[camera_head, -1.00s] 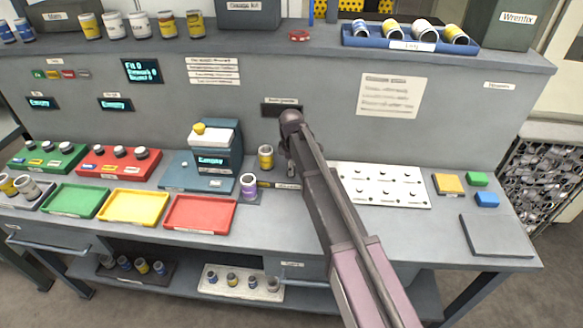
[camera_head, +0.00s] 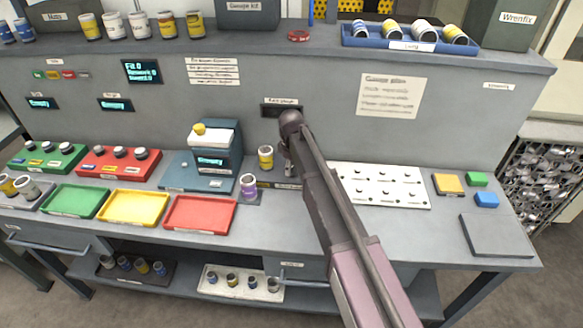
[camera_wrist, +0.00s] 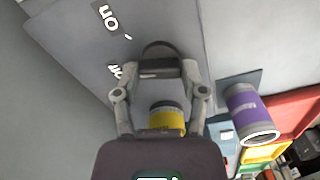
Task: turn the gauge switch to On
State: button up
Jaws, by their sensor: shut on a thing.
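The gauge switch's dark round knob (camera_wrist: 160,50) is in the wrist view, on a grey plate (camera_wrist: 62,38). An "On" label (camera_wrist: 108,17) is at the upper left, and a second, partly hidden label (camera_wrist: 116,71) is beside my left finger. My gripper (camera_wrist: 161,70) has its fingertips on either side of the knob and is shut on it. The knob's pointing direction is not clear. In the head view, my arm covers most of the switch. A small dark gauge display (camera_head: 282,110) is on the wall panel above it, its reading not legible.
A yellow can (camera_head: 265,157) and a purple can (camera_head: 249,187) stand just left of my gripper. A white board with pegs (camera_head: 408,202) is to the right. A red tray (camera_head: 226,217) is at the left front.

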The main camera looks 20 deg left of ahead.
jog(key=m, duration=0.4)
jog(key=shift+m, duration=2.2)
jog(key=o, duration=1.1)
jog(key=shift+o, duration=0.2)
jog(key=shift+n, duration=0.4)
